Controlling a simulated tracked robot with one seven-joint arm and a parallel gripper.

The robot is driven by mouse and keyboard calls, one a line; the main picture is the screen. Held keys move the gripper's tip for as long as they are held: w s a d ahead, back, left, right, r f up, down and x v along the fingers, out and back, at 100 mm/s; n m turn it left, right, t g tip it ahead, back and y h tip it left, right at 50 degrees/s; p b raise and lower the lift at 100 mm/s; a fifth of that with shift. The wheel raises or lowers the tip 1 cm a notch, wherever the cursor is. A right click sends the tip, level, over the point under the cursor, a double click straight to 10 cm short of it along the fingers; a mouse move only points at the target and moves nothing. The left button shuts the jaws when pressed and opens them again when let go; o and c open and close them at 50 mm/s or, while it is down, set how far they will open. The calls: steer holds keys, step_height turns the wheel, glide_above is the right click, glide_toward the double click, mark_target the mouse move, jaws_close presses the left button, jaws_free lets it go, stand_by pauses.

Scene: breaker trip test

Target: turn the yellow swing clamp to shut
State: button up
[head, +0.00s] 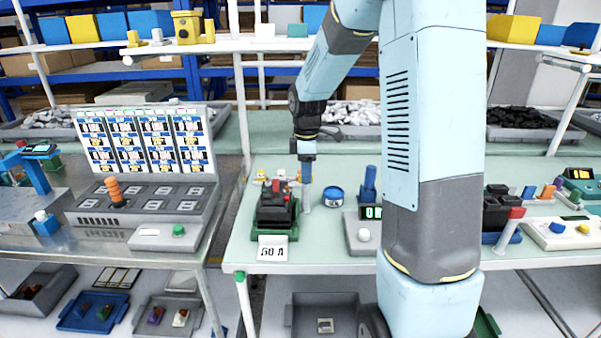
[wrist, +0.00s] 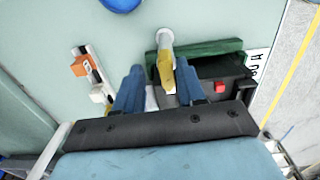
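The yellow swing clamp (wrist: 166,78) shows in the wrist view as a short yellow arm on a pale round post (wrist: 164,38), reaching over the dark breaker. The breaker (head: 276,208) sits in a green fixture (wrist: 215,47) with a "50 A" card (head: 272,254) at its front. A red part (wrist: 220,87) shows on the breaker. My gripper (wrist: 158,68) is over the fixture, its two blue fingers apart. The clamp arm lies between them, close to the right finger, with a gap to the left one; contact cannot be told. In the head view the clamp is not clearly visible.
A blue round object (head: 333,195) and a grey device with a green display (head: 363,228) stand right of the fixture. A small strip with orange and white blocks (wrist: 92,72) lies left of my fingers in the wrist view.

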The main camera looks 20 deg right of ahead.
steer(key=shift+s+a, duration=0.1)
steer(key=shift+r, duration=0.15)
step_height(320, 180, up, 13)
steer(key=shift+r, duration=0.2)
stand_by(0.4)
stand_by(0.3)
steer(key=s+r+m+t, duration=0.2)
steer(key=s+m, duration=0.5)
steer(key=s, duration=0.7)
steer(key=s+a+r+m+t, duration=0.1)
steer(key=s+m+t, duration=0.2)
steer(key=s+m, duration=0.4)
steer(key=s, duration=0.7)
steer(key=shift+s+a+r+m+t, duration=0.2)
steer(key=shift+s+r+m+t, duration=0.1)
steer(key=shift+s+r, duration=0.1)
